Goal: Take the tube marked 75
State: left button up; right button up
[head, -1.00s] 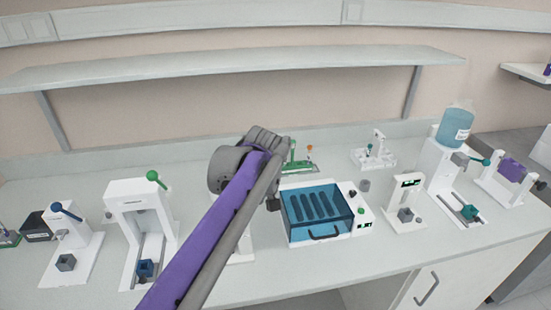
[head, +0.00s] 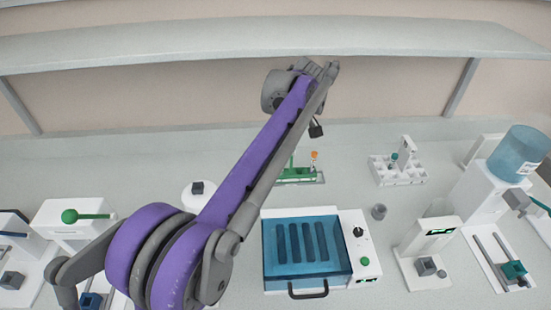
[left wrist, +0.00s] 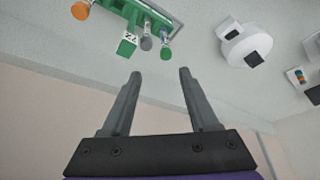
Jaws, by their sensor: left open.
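My left gripper (left wrist: 158,75) is open and empty in the left wrist view, its two grey fingers apart over bare bench. A green rack (left wrist: 125,10) shows at the top of that view, beyond the fingertips. At it are an orange-capped piece (left wrist: 82,10), a grey-capped tube (left wrist: 146,43), a tube with a green end (left wrist: 166,54) and a green block with a dark mark (left wrist: 126,46). The mark is too small to read surely, and I cannot make out a 75. In the head view, the green rack (head: 297,175) stands partly behind my left arm.
A blue-lidded box (head: 305,250) stands in front of the rack. A white rack (head: 400,175) is to its right, with a water-bottle stand (head: 515,150) farther right. A round white device (head: 197,197) is left of my arm. A shelf (head: 200,47) runs along the wall.

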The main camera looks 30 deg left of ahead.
pick_arm(q)
jog(key=x, duration=0.6)
jog(key=s+x, duration=0.1)
jog(key=x, duration=0.3)
jog(key=shift+a, duration=0.1)
jog(key=shift+s, duration=0.1)
grip_shut()
